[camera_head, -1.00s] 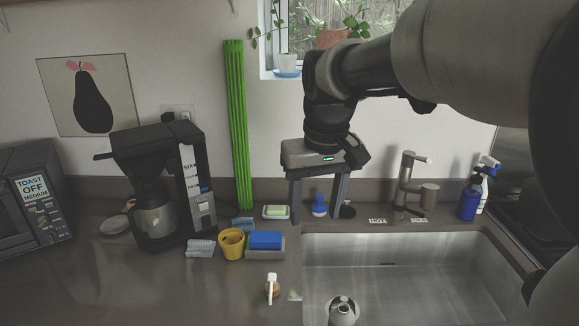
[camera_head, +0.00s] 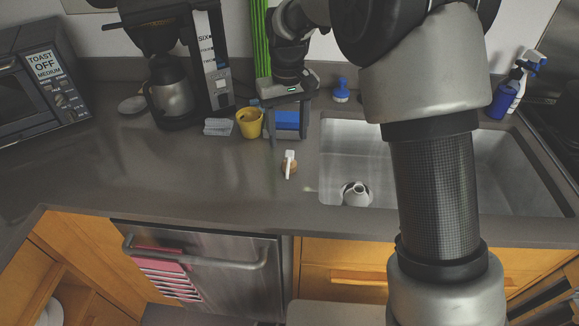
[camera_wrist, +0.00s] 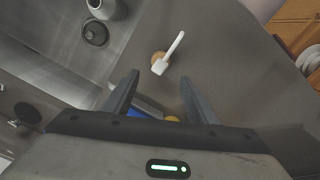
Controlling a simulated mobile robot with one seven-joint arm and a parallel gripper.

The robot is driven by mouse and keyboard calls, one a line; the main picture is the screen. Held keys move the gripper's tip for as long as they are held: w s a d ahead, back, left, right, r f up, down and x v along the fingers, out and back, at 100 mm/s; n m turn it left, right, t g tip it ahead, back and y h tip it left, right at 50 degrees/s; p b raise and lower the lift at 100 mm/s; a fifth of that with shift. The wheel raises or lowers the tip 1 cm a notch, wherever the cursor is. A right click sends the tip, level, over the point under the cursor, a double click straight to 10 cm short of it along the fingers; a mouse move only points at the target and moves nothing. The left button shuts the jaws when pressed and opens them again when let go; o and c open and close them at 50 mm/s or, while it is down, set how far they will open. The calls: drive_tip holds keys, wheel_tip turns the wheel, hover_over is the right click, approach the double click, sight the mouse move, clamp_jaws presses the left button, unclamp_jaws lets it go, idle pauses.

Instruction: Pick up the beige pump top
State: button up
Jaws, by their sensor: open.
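In the wrist view the pump top (camera_wrist: 160,57) lies just beyond and between the fingertips. My gripper (camera_head: 287,138) is open and points down over the counter, behind the pump top and apart from it. In the wrist view my gripper (camera_wrist: 158,79) has nothing between its fingertips.
A blue sponge (camera_head: 287,121) in a holder and a yellow cup (camera_head: 249,122) stand close to my gripper. The sink (camera_head: 340,140) lies to the right, holding a whitish object (camera_head: 356,194). The coffee maker (camera_head: 170,95) is at left. The front counter is clear.

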sight(289, 153)
wheel_tip(289, 153, down, 3)
drive_tip(key=f, duration=0.4)
drive_tip(key=shift+s+d, duration=0.2)
drive_tip(key=shift+s, duration=0.2)
drive_tip(key=shift+f, duration=0.65)
drive_tip(key=c, duration=1.1)
drive_tip(key=shift+r, duration=5.05)
drive_tip(key=shift+c, duration=0.2)
